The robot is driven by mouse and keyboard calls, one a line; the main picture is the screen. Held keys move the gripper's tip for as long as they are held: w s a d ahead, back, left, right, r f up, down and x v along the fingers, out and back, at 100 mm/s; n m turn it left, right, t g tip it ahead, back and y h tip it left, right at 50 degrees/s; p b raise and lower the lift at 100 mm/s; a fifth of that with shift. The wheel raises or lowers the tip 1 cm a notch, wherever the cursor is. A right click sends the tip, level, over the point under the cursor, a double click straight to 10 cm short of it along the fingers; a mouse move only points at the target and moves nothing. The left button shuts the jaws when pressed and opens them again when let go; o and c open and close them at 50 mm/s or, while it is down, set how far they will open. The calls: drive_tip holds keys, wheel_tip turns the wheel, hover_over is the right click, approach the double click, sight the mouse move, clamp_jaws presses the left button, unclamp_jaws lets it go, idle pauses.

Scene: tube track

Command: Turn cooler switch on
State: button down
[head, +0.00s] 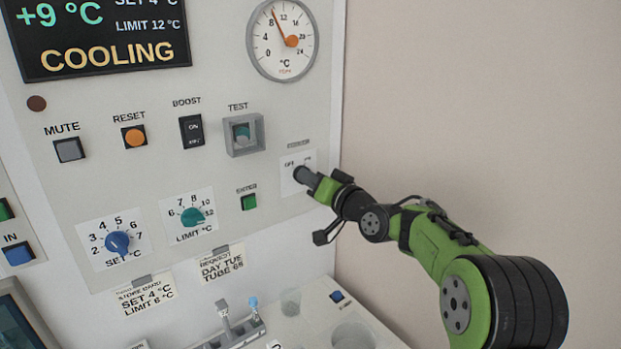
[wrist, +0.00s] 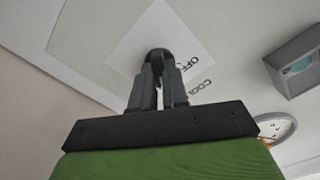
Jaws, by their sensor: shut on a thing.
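The cooler switch (head: 301,173) is a dark knob on a white label plate at the right side of the panel. Its plate reads OFF at the left, with a second word at the right partly hidden. My gripper (head: 311,179) reaches it from the right. In the wrist view the fingers of my gripper (wrist: 160,73) are closed around the dark knob (wrist: 160,54). The word OFF and part of the word COOLER show beside it. The fingers cover much of the knob, so I cannot tell which way it points.
The display (head: 100,35) reads +9 °C and COOLING. A framed TEST button (head: 243,134) stands just up and left of the switch, and a green button (head: 248,201) below left. A round gauge (head: 282,40) is above. Cups and a tube rack (head: 238,332) sit below.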

drive_tip(key=shift+f+m, duration=0.15)
drive_tip(key=shift+m, duration=0.45)
drive_tip(key=c, duration=1.1)
unclamp_jaws()
drive_tip(key=shift+c, duration=0.2)
drive_tip(key=shift+s, duration=0.1)
drive_tip(key=b+v, duration=0.2)
drive_tip(key=v, duration=1.3)
drive_tip(key=shift+s+d+b, duration=0.2)
drive_tip(key=shift+d+b, duration=0.05)
drive_tip(key=shift+b, duration=0.15)
